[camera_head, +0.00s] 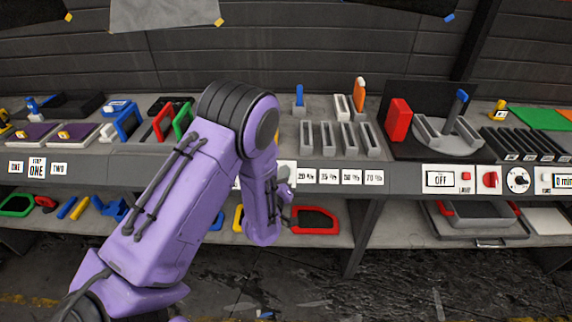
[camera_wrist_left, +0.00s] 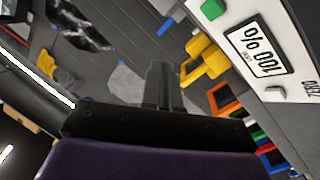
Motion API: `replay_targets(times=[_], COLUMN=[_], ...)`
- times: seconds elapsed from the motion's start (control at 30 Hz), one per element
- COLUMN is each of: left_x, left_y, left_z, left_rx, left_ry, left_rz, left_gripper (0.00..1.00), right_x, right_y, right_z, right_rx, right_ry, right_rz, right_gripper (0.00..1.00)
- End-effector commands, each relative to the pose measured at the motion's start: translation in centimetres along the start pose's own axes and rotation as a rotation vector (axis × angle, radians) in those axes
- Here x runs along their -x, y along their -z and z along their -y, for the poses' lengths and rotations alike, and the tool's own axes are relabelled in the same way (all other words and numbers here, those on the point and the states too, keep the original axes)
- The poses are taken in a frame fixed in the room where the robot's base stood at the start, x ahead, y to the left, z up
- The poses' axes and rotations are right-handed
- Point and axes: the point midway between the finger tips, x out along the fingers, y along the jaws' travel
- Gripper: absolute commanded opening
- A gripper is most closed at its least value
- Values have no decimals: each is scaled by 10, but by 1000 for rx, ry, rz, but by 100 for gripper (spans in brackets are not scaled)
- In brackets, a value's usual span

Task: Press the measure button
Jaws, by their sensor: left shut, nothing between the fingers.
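A white meter panel (camera_wrist_left: 283,73) shows in the left wrist view, at the upper right. It has a display (camera_wrist_left: 259,48) reading 100 %, a green button (camera_wrist_left: 212,9) near the top edge and a ZERO label at the right edge. The green button's own label is not visible. In the head view my left forearm hides most of this panel. My left gripper (camera_head: 285,191) is in front of the shelf edge there. Its dark fingers (camera_wrist_left: 162,75) are together and empty in the wrist view, left of the panel and apart from the green button. My right gripper is not in view.
Grey slotted holders (camera_head: 337,138) stand on the shelf above the percentage labels. A red block (camera_head: 398,120) and a grey round fixture (camera_head: 449,137) are farther right, above an OFF display (camera_head: 440,179). A red frame (camera_head: 315,220) lies on the lower shelf.

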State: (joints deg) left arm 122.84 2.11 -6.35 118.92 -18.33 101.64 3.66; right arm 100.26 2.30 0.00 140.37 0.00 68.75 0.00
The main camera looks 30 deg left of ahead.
Motion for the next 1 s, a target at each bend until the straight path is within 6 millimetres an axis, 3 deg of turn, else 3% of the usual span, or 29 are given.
replay_targets(times=[0.43,1.0], left_x=[-4,-56], left_y=[-4,-43], left_z=[3,42], left_rx=[2,2], left_ry=[-3,-2], left_rz=[-4,-3], left_gripper=[0,0], right_x=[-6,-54], right_y=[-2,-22], right_z=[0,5], right_rx=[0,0], right_ry=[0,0], right_rz=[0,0], right_gripper=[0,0])
